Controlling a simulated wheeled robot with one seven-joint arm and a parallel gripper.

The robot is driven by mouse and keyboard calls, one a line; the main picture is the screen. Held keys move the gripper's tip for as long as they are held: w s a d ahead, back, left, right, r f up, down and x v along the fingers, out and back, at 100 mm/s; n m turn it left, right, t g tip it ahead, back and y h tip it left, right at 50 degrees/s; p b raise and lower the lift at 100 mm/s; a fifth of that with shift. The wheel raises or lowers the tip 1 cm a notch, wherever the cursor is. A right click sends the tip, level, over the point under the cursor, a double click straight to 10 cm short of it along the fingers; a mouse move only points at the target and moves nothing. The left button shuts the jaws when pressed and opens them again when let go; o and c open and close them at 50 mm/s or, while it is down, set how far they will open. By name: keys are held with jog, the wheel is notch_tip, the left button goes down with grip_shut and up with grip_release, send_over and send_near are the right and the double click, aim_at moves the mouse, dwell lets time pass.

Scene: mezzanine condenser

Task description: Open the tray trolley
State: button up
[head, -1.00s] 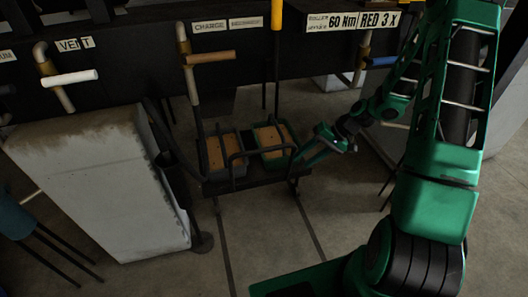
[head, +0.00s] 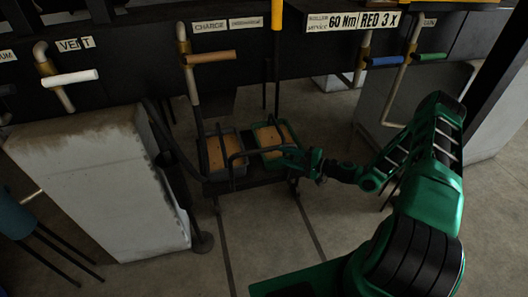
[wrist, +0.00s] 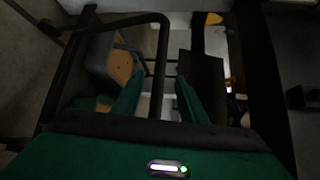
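The tray trolley (head: 246,184) is a low dark frame on the floor under the pipe panel. It bears two boxes with orange-brown tops, the left box (head: 226,150) and the right box (head: 268,136). A black tube handle (head: 243,153) bends up at its front. My gripper (head: 287,156) is at the trolley's right front, by the handle's right end. In the wrist view, my gripper's two green fingers (wrist: 160,82) stand apart, with one upright of the black handle (wrist: 159,55) between them. Whether either finger touches it cannot be told.
A pale concrete block (head: 98,185) stands left of the trolley. Pipes with coloured levers, such as the brown lever (head: 210,57), hang above. A grey cabinet (head: 400,110) stands behind my arm at the right. The floor (head: 270,235) in front is clear.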

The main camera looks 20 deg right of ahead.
aim_at(268, 151)
jog(key=x, duration=1)
jog(key=shift+w+a, duration=0.2)
jog(key=shift+a, duration=0.05)
